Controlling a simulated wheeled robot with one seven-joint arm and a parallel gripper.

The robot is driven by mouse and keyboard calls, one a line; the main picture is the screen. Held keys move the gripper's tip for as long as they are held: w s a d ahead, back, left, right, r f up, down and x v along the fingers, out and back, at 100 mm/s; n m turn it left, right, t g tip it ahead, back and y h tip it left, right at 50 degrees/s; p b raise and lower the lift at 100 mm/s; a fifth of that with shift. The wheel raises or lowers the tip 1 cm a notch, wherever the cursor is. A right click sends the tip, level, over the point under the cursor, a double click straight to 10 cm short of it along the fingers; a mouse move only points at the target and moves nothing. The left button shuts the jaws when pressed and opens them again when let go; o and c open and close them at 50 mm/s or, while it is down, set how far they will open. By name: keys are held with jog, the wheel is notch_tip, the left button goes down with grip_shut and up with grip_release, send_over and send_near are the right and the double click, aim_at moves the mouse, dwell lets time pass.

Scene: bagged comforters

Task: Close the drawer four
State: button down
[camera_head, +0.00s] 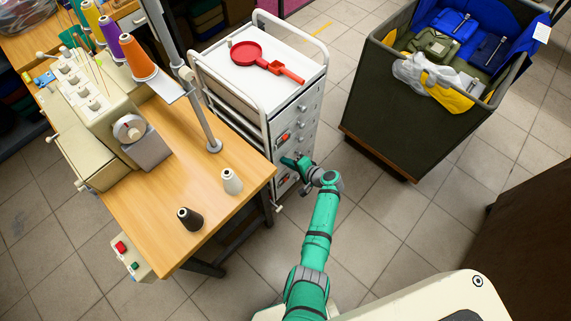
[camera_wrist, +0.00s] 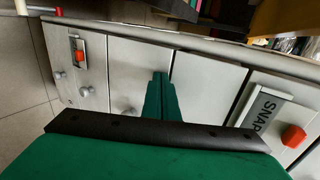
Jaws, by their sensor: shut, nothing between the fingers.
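The white drawer trolley (camera_head: 296,112) stands beside the wooden sewing table, its column of drawer fronts facing right. My green gripper (camera_head: 287,161) is at the lower part of these fronts in the head view. In the wrist view my gripper (camera_wrist: 160,76) has its two green fingers together and empty, pointing at a plain grey drawer front (camera_wrist: 205,82). Whether the fingertips touch it I cannot tell. Which drawer is number four, and how far it stands out, I cannot tell; my gripper and arm hide part of the lower fronts.
A red pan-like object (camera_head: 248,54) lies on the trolley top. The sewing table (camera_head: 178,222) is close on the left. A dark cart (camera_head: 400,112) with bags stands at the right. Tiled floor (camera_head: 385,235) is free between cart and arm.

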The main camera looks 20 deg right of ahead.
jog(key=shift+w+a, duration=0.15)
jog(key=shift+a, duration=0.05)
jog(key=s+f+v, duration=0.1)
jog(key=f+v, duration=0.1)
jog(key=v, duration=1.1)
jog(key=shift+s+d+r, duration=0.2)
jog(key=shift+s+d, duration=0.1)
jog(key=shift+d, duration=0.15)
